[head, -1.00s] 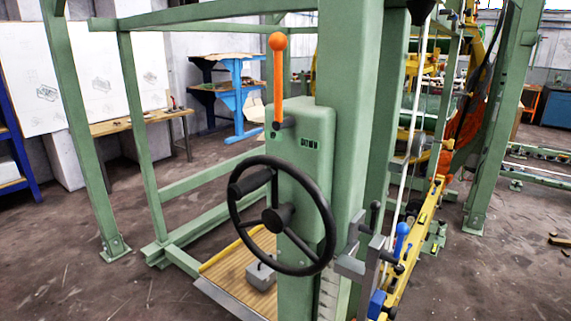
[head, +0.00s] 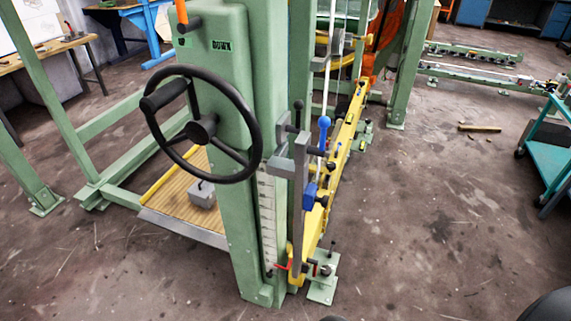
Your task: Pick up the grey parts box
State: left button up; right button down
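A small grey box-like object (head: 202,194) sits on the ribbed tan platform (head: 178,204) at the foot of the green machine. A thin dark piece stands up from its top. I cannot tell for sure whether it is the grey parts box. The black handwheel is above it and close to it in the picture. Neither of my grippers shows in the head view. A dark rounded shape at the bottom right corner is too cut off to tell.
The green machine (head: 222,70) with its black handwheel (head: 203,128) fills the centre left. A yellow rail (head: 345,130) with levers runs along its right side. A teal cart (head: 550,150) stands at the right edge. Bare floor lies between them.

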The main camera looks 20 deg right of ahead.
aim_at(202, 194)
jog(key=z, duration=0.55)
jog(key=i+j+z, duration=0.1)
jog(key=j+z, duration=0.3)
jog(key=j, duration=0.15)
jog(key=j+z, duration=0.35)
jog(key=j, duration=0.15)
jog(key=k+j+z, duration=0.1)
jog(key=j+z, duration=0.3)
jog(key=j, duration=0.5)
jog(key=k+j, duration=0.15)
jog(key=j, duration=0.3)
